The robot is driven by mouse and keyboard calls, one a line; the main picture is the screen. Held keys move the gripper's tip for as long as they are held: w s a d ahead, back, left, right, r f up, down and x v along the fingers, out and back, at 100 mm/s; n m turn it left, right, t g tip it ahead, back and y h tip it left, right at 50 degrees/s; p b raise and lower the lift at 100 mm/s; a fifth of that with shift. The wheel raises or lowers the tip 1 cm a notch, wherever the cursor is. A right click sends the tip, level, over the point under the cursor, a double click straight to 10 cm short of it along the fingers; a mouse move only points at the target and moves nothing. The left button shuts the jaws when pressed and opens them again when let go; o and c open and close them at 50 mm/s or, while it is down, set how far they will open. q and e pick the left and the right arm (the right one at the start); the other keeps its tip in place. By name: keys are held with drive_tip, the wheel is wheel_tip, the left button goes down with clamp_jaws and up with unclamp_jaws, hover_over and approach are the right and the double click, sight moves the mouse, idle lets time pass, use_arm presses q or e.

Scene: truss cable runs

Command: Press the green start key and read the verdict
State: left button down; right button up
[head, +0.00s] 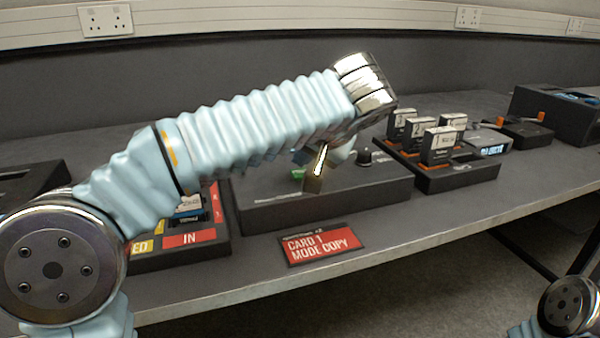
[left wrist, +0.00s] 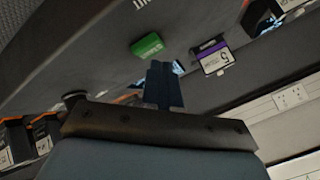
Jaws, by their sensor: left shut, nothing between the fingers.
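The green start key (head: 297,175) sits on top of a low dark box (head: 345,198), partly behind my left gripper in the head view. It shows clearly as a green block in the left wrist view (left wrist: 147,46). My left gripper (head: 315,180) is shut and empty, pointing down over the box just right of the key. In the left wrist view its closed fingers (left wrist: 163,85) are close beside the key; I cannot tell whether they touch it. A small bright patch behind the fingers may be a screen, but no verdict is readable. My right gripper is out of view.
A black knob (head: 364,157) stands on the box. A rack (head: 455,178) of upright cards is to the right. A tray with a red "IN" label (head: 190,239) is to the left, partly behind my arm.

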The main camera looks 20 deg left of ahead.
use_arm(q)
drive_tip(key=shift+f+b, duration=0.4)
drive_tip(key=shift+f, duration=0.25)
idle(0.7)
drive_tip(key=shift+r, duration=0.1)
drive_tip(key=shift+r+p, duration=0.85)
drive_tip(key=shift+p, duration=0.05)
wheel_tip(320, 180, up, 3)
drive_tip(key=p, duration=0.2)
drive_tip(key=shift+f+p, duration=0.15)
drive_tip(key=shift+p, duration=0.15)
drive_tip(key=shift+r+p, duration=0.6)
drive_tip(key=shift+r, duration=0.55)
